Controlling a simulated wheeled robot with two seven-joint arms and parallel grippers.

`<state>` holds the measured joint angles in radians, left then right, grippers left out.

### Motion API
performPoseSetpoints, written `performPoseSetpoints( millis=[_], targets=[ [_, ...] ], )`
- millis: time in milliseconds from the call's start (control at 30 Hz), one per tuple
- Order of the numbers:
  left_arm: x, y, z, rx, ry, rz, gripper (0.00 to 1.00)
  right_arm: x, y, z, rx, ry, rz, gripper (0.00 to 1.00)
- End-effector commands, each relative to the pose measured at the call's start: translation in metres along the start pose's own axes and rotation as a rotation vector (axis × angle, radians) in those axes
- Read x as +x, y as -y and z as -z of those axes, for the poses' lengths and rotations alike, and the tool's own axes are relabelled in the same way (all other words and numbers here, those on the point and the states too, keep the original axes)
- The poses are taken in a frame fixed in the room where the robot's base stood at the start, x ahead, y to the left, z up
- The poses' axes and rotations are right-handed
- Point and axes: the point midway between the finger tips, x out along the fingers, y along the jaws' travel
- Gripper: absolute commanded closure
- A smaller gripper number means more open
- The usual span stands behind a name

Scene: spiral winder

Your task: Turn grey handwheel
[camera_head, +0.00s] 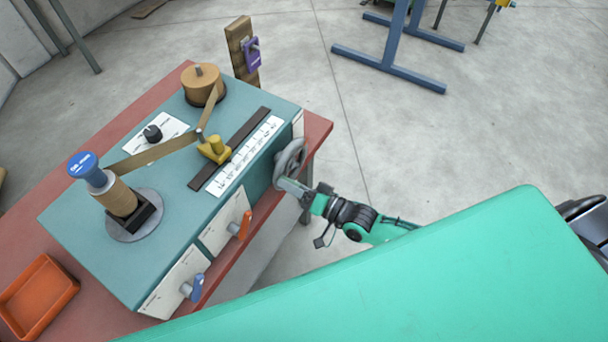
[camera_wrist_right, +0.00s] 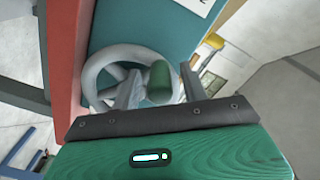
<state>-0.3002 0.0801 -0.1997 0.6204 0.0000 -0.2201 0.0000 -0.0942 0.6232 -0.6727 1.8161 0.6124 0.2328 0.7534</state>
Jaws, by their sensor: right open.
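The grey handwheel (camera_head: 291,156) is on the right side of the teal winder box (camera_head: 170,235). In the wrist view the handwheel (camera_wrist_right: 103,68) shows its rim and spokes, with a dark green knob (camera_wrist_right: 160,82) at its right part. My right gripper (camera_head: 292,186) is at the wheel's near side. In the wrist view the right gripper (camera_wrist_right: 160,90) is open, one finger on each side of the knob. I cannot tell whether the fingers touch it. The lower wheel is hidden behind the gripper. My left gripper is not in view.
An orange lever (camera_head: 244,225) and a blue lever (camera_head: 193,288) stick out of the box's front. On top are a spool (camera_head: 120,198), a tan roll (camera_head: 203,84) and a yellow guide (camera_head: 214,149). An orange tray (camera_head: 38,296) lies on the red table.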

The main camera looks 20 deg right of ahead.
Motion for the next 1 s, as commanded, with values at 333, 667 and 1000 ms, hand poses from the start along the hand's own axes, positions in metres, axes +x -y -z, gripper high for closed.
performPoseSetpoints(
  millis=[333,667,1000],
  targets=[
    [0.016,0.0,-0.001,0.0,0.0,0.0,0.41,-0.051,-0.003,-0.003,0.0,0.003,-0.002,0.56],
    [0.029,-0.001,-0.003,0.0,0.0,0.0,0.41,-0.107,-0.002,-0.002,0.0,0.004,-0.003,0.56],
    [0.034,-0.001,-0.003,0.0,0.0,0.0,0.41,-0.135,-0.001,0.0,-0.001,0.001,-0.001,0.56]
  ],
)
